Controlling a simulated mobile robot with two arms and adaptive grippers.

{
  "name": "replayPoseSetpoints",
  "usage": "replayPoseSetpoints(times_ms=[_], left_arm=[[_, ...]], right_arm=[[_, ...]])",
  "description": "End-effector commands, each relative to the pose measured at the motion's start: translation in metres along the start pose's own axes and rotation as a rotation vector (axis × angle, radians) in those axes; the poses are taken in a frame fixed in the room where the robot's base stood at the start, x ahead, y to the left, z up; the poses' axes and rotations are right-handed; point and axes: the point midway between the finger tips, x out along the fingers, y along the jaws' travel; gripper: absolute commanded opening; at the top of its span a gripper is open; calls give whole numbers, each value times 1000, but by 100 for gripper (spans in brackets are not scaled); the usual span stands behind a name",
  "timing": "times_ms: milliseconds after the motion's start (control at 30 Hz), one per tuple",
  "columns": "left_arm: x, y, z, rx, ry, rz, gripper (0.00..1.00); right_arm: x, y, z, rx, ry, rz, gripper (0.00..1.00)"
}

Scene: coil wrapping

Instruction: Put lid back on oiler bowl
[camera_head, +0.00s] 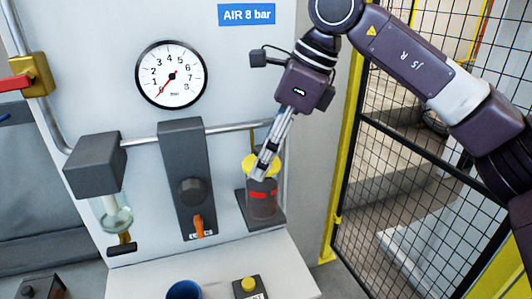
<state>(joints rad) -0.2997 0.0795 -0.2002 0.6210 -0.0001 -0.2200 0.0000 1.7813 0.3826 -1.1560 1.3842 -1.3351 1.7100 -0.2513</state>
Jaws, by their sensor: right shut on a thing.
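The oiler bowl (262,204) is a dark, see-through cup with red marks, standing upright at the right end of the panel's pipe. The yellow lid (249,161) shows at the top of the bowl, partly behind my fingers. I cannot tell whether it rests on the rim or is held slightly above it. My right gripper (262,168) comes down from the upper right, tilted, with its fingers shut on the lid. The fingertips hide part of the lid and the bowl's rim. My left gripper is not in view.
A pressure gauge (171,74), a grey regulator block (185,150) with an orange lever, and a filter unit (95,165) are left of the bowl. A blue cup (184,290) and a yellow button box (249,288) stand below. A mesh fence (420,150) is at right.

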Motion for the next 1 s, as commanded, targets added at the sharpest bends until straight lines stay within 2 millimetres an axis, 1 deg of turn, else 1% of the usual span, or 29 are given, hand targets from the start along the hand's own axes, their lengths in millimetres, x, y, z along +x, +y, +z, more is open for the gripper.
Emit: replayPoseSetpoints(times_ms=[367,400,533,567,767,900,933,1000], left_arm=[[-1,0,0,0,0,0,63],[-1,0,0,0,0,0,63],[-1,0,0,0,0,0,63],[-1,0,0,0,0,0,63],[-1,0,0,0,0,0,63],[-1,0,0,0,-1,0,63],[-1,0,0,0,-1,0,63],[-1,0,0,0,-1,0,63]], right_arm=[[0,0,0,0,0,0,26],[0,0,0,0,0,0,53],[0,0,0,0,0,0,68],[0,0,0,0,0,0,70],[0,0,0,0,0,0,70],[0,0,0,0,0,0,86],[0,0,0,0,0,0,88],[0,0,0,0,0,0,88]])
